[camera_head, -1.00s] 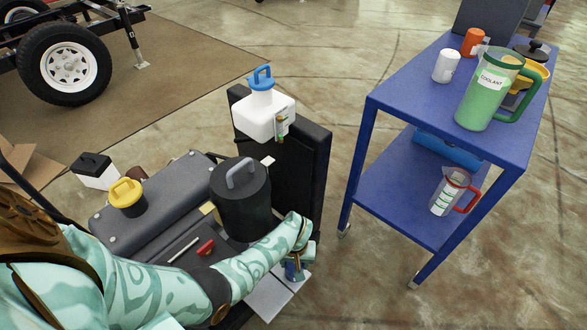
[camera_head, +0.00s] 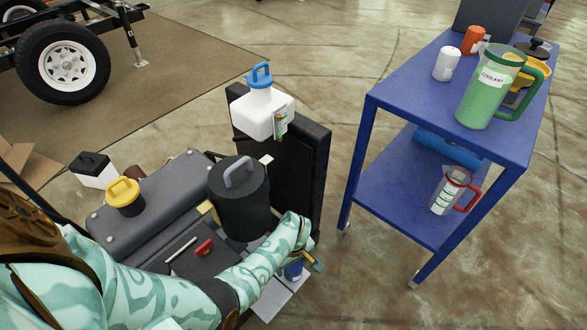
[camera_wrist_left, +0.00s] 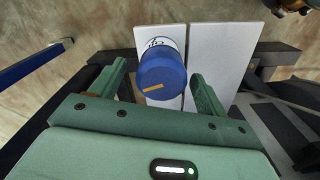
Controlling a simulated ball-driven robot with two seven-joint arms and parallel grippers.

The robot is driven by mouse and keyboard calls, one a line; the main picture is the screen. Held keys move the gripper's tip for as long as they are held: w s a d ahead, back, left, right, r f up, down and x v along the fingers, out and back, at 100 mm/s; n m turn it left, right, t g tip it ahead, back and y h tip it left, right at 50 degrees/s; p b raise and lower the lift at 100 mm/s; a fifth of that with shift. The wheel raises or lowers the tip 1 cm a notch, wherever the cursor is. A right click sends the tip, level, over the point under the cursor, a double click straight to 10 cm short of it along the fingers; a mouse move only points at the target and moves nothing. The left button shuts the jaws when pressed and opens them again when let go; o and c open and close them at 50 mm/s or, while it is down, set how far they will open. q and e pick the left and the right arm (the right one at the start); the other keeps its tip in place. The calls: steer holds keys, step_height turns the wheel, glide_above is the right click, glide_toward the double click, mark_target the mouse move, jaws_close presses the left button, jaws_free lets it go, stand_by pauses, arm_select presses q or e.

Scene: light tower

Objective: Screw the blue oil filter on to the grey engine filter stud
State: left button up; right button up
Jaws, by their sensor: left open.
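The blue oil filter (camera_head: 293,272) stands at the front right of the engine, over a pale flat panel, partly hidden by my left gripper (camera_head: 312,262). In the left wrist view the filter (camera_wrist_left: 162,75) has a blue round end with a yellow mark and a white label band. My left gripper (camera_wrist_left: 162,88) is open, with one green finger on each side of the filter. A gap shows on both sides, so the fingers look apart from it. The grey filter stud is not visible; I cannot tell whether the filter is on it. My right gripper is not in view.
A black canister (camera_head: 240,200) with a grey handle stands close beside my left forearm. The black radiator (camera_head: 300,165) with a white tank (camera_head: 262,118) rises behind. A blue cart (camera_head: 385,200) is to the right, with clear floor between.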

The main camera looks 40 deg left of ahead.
arm_select(q)
steer(key=n, duration=0.7)
steer(key=n+b, duration=0.1)
steer(key=n, duration=0.5)
steer(key=shift+s, duration=0.15)
stand_by(0.4)
